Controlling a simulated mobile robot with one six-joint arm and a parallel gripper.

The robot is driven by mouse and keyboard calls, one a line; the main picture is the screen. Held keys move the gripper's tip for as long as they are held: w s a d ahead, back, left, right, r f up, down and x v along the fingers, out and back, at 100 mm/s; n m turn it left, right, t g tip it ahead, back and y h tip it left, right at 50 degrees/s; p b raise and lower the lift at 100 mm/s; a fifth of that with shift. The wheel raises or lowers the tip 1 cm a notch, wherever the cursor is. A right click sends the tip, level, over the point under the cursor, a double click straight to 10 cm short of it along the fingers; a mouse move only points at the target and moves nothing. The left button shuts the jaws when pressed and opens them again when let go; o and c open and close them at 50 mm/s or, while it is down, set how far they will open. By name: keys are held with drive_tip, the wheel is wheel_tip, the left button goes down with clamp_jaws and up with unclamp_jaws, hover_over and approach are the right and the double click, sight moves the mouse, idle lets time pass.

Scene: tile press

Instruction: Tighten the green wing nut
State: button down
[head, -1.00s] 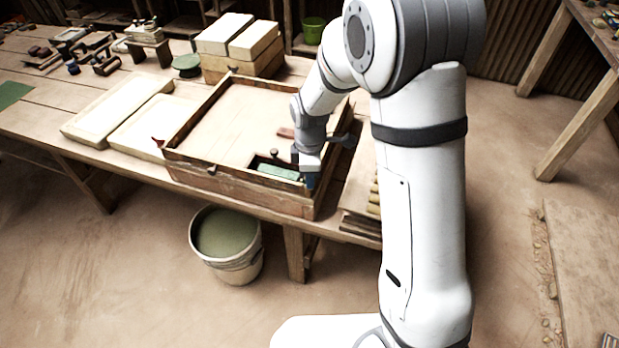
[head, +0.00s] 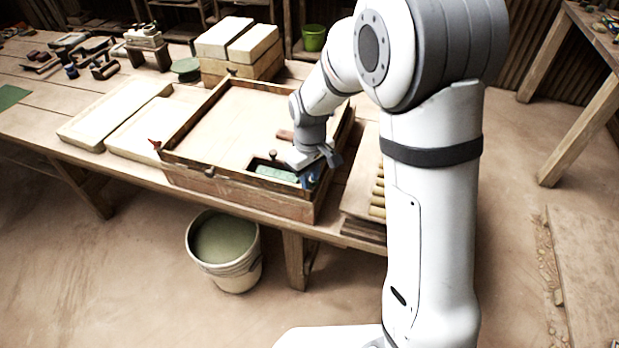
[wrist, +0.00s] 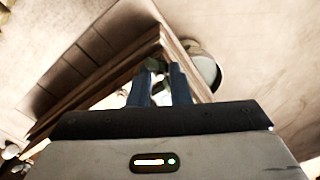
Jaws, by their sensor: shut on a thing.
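The wooden press frame (head: 240,183) sits on the workbench. My gripper (head: 312,180) is at its near right corner, with blue fingers pointing down. In the wrist view, the two blue fingers (wrist: 160,78) reach to the corner of the frame, with a small greenish piece, the green wing nut (wrist: 155,65), between their tips. The fingers are shut on it. Most of the nut is hidden by the fingers, and in the head view it cannot be made out.
A red wing nut (head: 155,144) is at the frame's left corner. A dark tray with a green block (head: 276,172) lies inside the frame beside my gripper. Pale slabs (head: 115,112) lie to the left. A bucket (head: 225,250) stands on the floor below the bench edge.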

drive_tip(key=shift+m, duration=0.6)
drive_tip(key=c, duration=1.4)
unclamp_jaws()
drive_tip(key=shift+o, duration=0.2)
drive_tip(key=shift+r, duration=3.9)
drive_tip(key=s+d+r+m+t, duration=0.1)
drive_tip(key=s+d+r+m, duration=0.2)
drive_tip(key=s+d, duration=0.4)
drive_tip(key=s+d+r+m+t, duration=0.1)
drive_tip(key=s+d+r+m, duration=0.2)
drive_tip(key=s, duration=0.9)
drive_tip(key=d, duration=0.3)
drive_tip(key=shift+s+d+m+t, duration=0.15)
drive_tip(key=shift+d+m+t, duration=0.15)
drive_tip(key=shift+d+m, duration=0.1)
